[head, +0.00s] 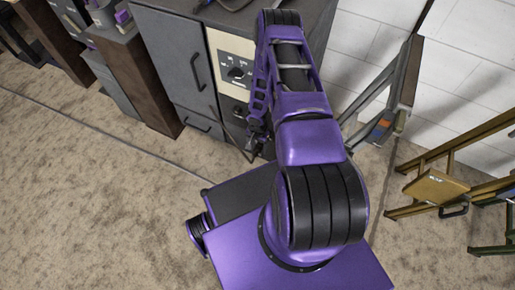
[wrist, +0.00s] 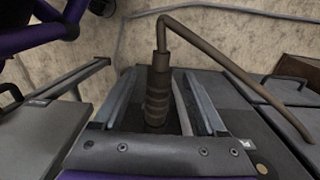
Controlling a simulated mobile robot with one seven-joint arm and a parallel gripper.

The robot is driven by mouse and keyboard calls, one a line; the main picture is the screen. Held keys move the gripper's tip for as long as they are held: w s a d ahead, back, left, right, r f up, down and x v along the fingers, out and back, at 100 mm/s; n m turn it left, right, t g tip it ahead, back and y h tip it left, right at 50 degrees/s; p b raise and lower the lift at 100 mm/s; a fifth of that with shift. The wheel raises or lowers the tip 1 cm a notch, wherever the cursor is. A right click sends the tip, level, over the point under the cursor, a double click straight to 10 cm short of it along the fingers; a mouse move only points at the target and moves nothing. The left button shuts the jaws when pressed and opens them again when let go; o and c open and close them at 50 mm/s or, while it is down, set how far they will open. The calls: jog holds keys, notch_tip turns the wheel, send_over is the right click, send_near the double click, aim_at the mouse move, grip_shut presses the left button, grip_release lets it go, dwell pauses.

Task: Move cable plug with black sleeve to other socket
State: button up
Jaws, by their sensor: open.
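The cable plug (wrist: 157,85) is a dark, ribbed cylinder in the middle of the wrist view. Its cable (wrist: 235,68) leaves the upper end, bends sharply and runs down to the right. My gripper (wrist: 160,78) is open, with one finger on each side of the plug and visible gaps between. The plug's lower end is dark, and I cannot tell what it sits in. In the head view, my gripper (head: 258,140) is low in front of the cabinet panel, partly hidden by my arm. A dark round socket (head: 239,111) shows low on the panel.
The grey cabinet (head: 172,58) has a cream panel (head: 232,52) with a knob (head: 238,73). A wooden ladder (head: 440,185) stands at the right, and a grey folding frame (head: 400,90) leans on the white wall. Carpet at the left is clear.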

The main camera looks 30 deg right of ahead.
jog(key=shift+f, duration=0.45)
grip_shut()
dwell(0.6)
dwell(1.2)
jog(key=shift+s+a, duration=0.25)
jog(key=shift+a, duration=0.1)
dwell(0.4)
jog(key=shift+s+a+p, duration=1.15)
jog(key=shift+s+a, duration=0.15)
jog(key=shift+a, duration=0.3)
